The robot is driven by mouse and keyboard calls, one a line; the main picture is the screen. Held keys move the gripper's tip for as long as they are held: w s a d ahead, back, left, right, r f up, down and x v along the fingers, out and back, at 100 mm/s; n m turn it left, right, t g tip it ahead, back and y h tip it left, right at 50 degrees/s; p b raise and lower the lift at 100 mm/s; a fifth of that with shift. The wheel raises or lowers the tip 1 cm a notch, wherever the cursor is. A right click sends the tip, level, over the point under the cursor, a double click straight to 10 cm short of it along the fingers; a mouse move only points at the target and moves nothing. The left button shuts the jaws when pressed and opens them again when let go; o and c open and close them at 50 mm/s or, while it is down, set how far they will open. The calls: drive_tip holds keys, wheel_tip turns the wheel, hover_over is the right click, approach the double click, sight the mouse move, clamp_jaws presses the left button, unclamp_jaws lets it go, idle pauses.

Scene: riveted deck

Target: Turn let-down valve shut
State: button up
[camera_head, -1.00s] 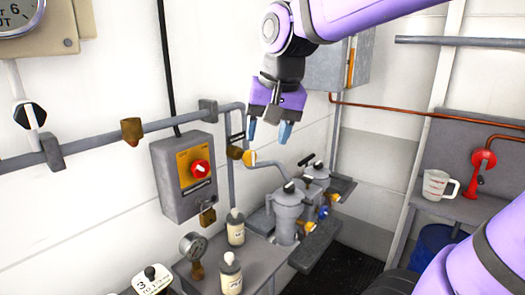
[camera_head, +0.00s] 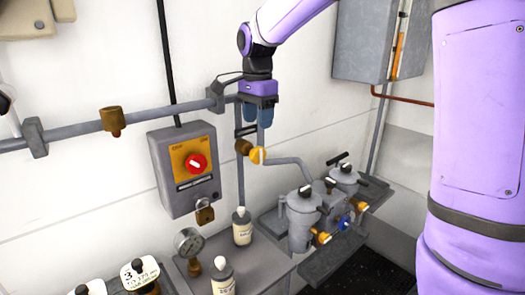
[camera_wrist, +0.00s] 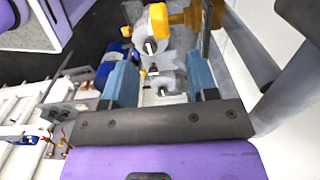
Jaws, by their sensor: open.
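A brass valve (camera_head: 243,147) with a yellow handle (camera_head: 258,155) sits on the grey vertical pipe in the head view; no label shows that it is the let-down valve. My gripper (camera_head: 257,115) points down just above it, close to the pipe, open and empty. In the wrist view, the blue fingers of my gripper (camera_wrist: 160,80) are apart. The yellow handle (camera_wrist: 158,25) shows beyond the fingertips, with the brass body (camera_wrist: 190,18) to its right. Neither finger visibly touches the handle.
A grey control box (camera_head: 186,168) with a red knob is left of the pipe. Grey filter pots (camera_head: 303,220) with smaller yellow and blue valves stand at lower right. A gauge (camera_head: 188,243) and bottles (camera_head: 242,228) stand on the bench. The wall is close behind the pipe.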

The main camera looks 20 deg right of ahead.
sight(258, 147)
wheel_tip(258, 147, down, 10)
drive_tip(key=shift+r, duration=0.1)
idle(0.4)
drive_tip(key=c, duration=0.9)
